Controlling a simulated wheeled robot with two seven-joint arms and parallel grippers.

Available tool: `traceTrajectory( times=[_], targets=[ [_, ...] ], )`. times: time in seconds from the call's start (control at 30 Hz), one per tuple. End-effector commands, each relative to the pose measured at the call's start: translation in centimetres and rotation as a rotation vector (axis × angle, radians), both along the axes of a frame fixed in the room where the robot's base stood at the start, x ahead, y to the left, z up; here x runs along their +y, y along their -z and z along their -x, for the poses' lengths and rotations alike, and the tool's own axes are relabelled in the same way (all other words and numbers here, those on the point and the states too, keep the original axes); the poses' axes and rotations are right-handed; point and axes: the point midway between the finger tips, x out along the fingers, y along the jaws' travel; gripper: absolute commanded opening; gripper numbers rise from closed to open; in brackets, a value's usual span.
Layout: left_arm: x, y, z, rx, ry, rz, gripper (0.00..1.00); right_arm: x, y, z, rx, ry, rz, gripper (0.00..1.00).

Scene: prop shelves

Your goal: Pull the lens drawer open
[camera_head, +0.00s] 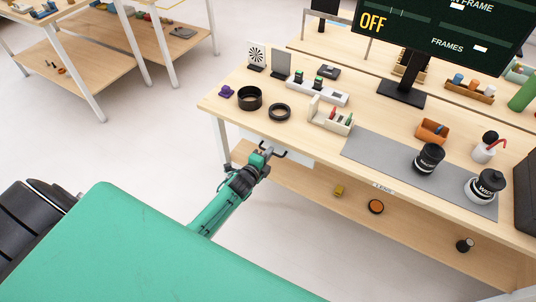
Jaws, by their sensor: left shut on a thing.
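The lens drawer (298,157) shows as a pale panel under the front edge of the workbench, toward its left end. Its dark bar handle (282,154) sticks out at the front. My left gripper (269,150), on a teal and black arm, reaches up from below and is shut on the handle. The fingers hide part of the handle. I cannot tell how far the drawer stands out from the bench. My right gripper is out of view.
The workbench (225,104) carries a black ring (249,98), a flatter ring (279,112), a grey mat (365,152) with black lens-like items, and a monitor (440,30). A lower shelf (330,205) holds small items.

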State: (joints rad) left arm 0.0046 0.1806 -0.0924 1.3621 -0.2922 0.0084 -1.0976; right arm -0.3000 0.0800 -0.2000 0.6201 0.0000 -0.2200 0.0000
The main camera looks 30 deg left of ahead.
Motion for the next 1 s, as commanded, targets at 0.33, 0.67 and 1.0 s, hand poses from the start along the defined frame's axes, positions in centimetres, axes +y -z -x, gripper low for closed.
traceTrajectory(
  times=[0.33, 0.67, 1.0],
  targets=[
    [0.2, -0.1, 3.8, 0.005, -0.001, 0.000, 0.00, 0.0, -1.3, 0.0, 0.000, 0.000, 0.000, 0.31],
    [0.8, -0.1, 13.2, 0.006, -0.002, -0.001, 0.00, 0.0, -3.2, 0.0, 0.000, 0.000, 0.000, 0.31],
    [1.2, 0.0, 20.8, 0.004, -0.001, 0.001, 0.00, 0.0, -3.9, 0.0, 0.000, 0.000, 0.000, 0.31]
  ],
)
